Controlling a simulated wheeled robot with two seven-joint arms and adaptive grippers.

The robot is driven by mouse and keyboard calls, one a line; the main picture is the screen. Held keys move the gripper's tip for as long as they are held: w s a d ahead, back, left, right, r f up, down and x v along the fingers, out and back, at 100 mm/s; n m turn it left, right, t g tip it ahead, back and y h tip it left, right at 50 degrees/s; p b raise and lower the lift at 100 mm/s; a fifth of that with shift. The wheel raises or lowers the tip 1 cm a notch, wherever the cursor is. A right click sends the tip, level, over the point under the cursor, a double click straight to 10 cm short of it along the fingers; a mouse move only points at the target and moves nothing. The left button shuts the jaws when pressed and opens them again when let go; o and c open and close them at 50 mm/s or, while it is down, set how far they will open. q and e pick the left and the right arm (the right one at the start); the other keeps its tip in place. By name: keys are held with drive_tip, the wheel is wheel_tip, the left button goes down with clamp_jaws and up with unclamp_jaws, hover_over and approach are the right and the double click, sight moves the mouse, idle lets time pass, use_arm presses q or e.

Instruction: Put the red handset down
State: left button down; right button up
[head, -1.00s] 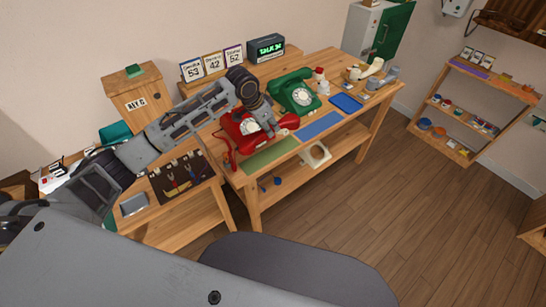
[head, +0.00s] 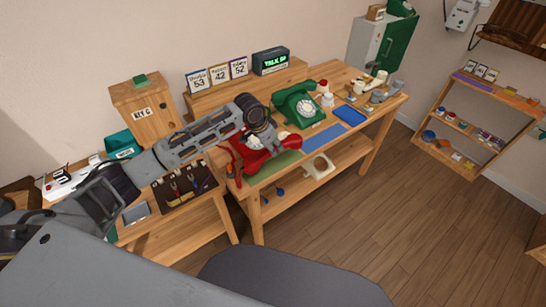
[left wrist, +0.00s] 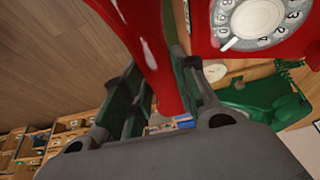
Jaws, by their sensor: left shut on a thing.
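The red phone (head: 250,158) with its white dial stands on the wooden bench, partly hidden by my left arm in the head view. The red phone also shows at the top right of the left wrist view (left wrist: 228,42). My left gripper (head: 280,133) is over the red phone. It is shut on the red handset (head: 293,143). In the left wrist view the red handset (left wrist: 150,45) runs between the two fingers, beside the phone body. Whether the handset touches the phone cannot be told. My right gripper is not in view.
A green phone (head: 298,104) stands just behind and right of the red one. A green mat (head: 275,168) and a blue mat (head: 324,137) lie along the bench front. A tool board (head: 185,188) is at the left. Number cards and a lit display (head: 271,61) stand behind.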

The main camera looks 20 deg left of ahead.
use_arm(q)
drive_tip(key=shift+f, duration=0.25)
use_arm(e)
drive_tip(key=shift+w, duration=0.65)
use_arm(q)
drive_tip(key=shift+f, duration=0.55)
wheel_tip(320, 180, down, 3)
drive_tip(key=shift+f, duration=0.45)
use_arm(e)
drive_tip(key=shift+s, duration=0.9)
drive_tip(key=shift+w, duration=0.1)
use_arm(q)
drive_tip(key=shift+f, duration=0.1)
drive_tip(key=c, duration=1.4)
unclamp_jaws()
drive_tip(key=shift+o, duration=1.4)
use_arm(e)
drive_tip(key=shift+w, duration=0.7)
